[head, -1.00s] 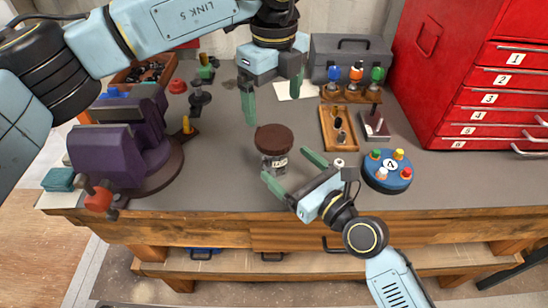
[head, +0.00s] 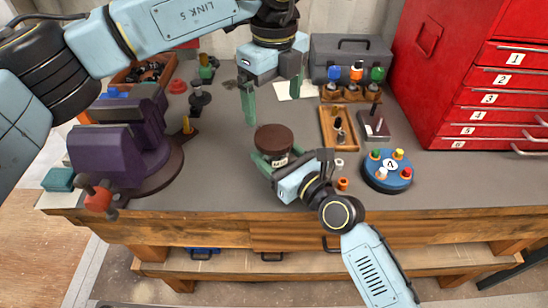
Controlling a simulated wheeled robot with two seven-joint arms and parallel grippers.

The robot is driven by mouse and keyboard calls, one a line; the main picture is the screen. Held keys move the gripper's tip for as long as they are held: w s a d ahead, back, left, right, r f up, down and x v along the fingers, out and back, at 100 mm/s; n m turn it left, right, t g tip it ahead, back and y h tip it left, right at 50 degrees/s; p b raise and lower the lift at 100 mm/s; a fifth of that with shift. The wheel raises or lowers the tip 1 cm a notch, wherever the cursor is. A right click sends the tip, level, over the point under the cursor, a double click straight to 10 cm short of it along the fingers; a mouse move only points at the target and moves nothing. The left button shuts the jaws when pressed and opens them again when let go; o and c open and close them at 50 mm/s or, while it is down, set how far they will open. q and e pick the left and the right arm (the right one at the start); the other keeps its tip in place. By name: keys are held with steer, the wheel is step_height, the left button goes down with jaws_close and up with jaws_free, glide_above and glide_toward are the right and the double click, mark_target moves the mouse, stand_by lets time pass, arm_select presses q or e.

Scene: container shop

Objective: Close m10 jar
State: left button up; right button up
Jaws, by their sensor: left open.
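The jar (head: 280,162) stands upright on the grey bench top, with a pale label low on its front that I cannot read fully. A dark brown round lid (head: 274,138) sits on top of it; I cannot tell how tightly. My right gripper (head: 276,158) is low at the jar, with a green finger on either side of the body. The near part of the jar is partly hidden by it, and I cannot tell whether the fingers press on the glass. My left gripper (head: 271,98) is open and empty, behind and above the jar, fingers pointing down.
A purple vise (head: 105,155) stands at the left. A wooden tray (head: 328,128), a blue round holder with coloured pegs (head: 370,178) and a small orange piece (head: 342,184) lie to the right. A red drawer cabinet (head: 450,70) blocks the far right. The bench between vise and jar is clear.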

mark_target(274, 136)
steer(key=c, duration=0.9)
steer(key=shift+c, duration=1.4)
arm_select(q)
steer(key=m, duration=0.4)
steer(key=shift+m, duration=0.3)
arm_select(e)
jaws_close()
arm_select(q)
steer(key=shift+f, duration=4)
